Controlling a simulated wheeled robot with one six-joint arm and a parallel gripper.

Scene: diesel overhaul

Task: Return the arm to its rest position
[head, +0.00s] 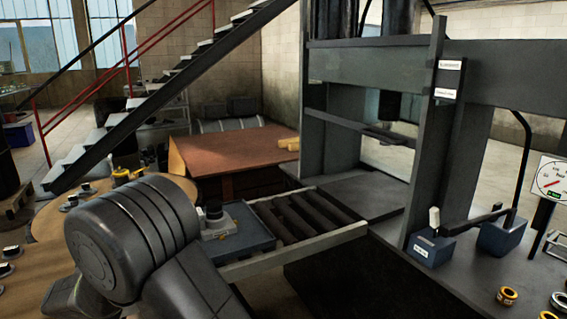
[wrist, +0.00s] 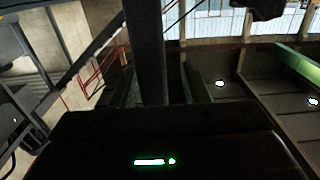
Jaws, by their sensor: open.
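My arm (head: 135,240) fills the lower left of the head view as thick, dark grey rounded links. Its outer end is out of that picture. In the wrist view, the dark body of my gripper (wrist: 155,145) with a small green light spans the bottom. It is open, and I see nothing held in it. Its fingertips cannot be made out. The wrist camera looks up towards roof beams and bright windows (wrist: 220,25), with a dark upright bar near the middle.
A dark grey press frame (head: 425,140) stands right of centre. A roller track (head: 300,250) leads to it, with a blue plate (head: 237,238) carrying a grey part. Blue blocks (head: 430,250) and rings (head: 507,295) lie at right. Stairs (head: 150,110) rise behind my arm.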

